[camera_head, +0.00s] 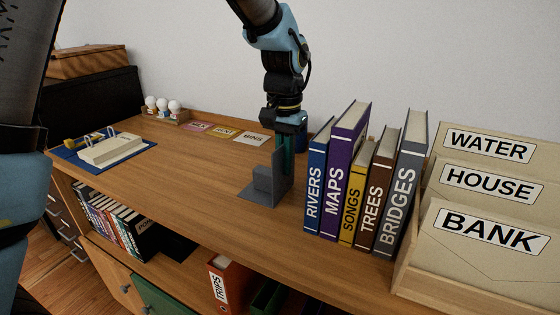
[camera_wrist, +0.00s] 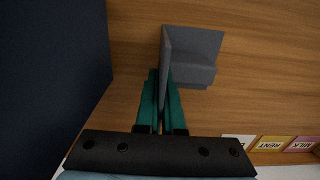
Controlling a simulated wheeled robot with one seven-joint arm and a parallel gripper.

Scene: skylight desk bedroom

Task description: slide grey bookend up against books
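The grey bookend (camera_head: 265,184) stands upright on the desk to the left of the book row, with its base plate flat on the wood. A gap of bare wood separates its upright plate from the blue RIVERS book (camera_head: 317,180). My gripper (camera_head: 286,152) points down at the bookend's upright plate. In the wrist view the bookend (camera_wrist: 194,58) has its plate between the two teal fingers (camera_wrist: 163,100), which are closed on it. The dark blue cover of the end book (camera_wrist: 50,70) fills the left of that view.
The purple MAPS, yellow SONGS, brown TREES and grey BRIDGES (camera_head: 402,190) books stand upright beside RIVERS. A wooden letter sorter (camera_head: 420,275) is at the right. Small label cards (camera_head: 224,133) lie behind the bookend. The desk (camera_head: 185,165) to its left is clear.

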